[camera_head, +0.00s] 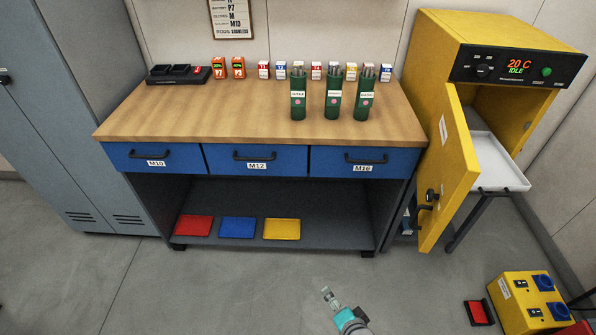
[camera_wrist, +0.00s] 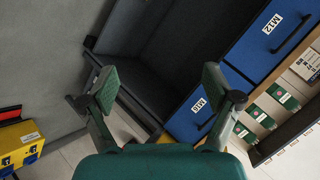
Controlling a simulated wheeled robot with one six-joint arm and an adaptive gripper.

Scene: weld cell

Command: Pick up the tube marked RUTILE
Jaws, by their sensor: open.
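Three green tubes with rods showing at their tops stand upright on the wooden bench (camera_head: 200,112): a left tube (camera_head: 298,98), a middle tube (camera_head: 333,100) and a right tube (camera_head: 365,98). Each has a small white label and a pink dot. The labels are too small to read surely; the left one looks like RUTILE. My gripper (camera_head: 330,297) is low over the floor in front of the bench, well away from the tubes. In the wrist view my gripper (camera_wrist: 160,90) is open with nothing between its fingers. The tubes also show there at the right edge, with green sides (camera_wrist: 283,97).
Blue drawers (camera_head: 256,160) front the bench. The yellow oven (camera_head: 500,60) at right has its door (camera_head: 449,170) open towards the bench's right end, with a white tray (camera_head: 498,165) out. Small colored boxes line the bench's back. A yellow power box (camera_head: 525,305) stands on the floor.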

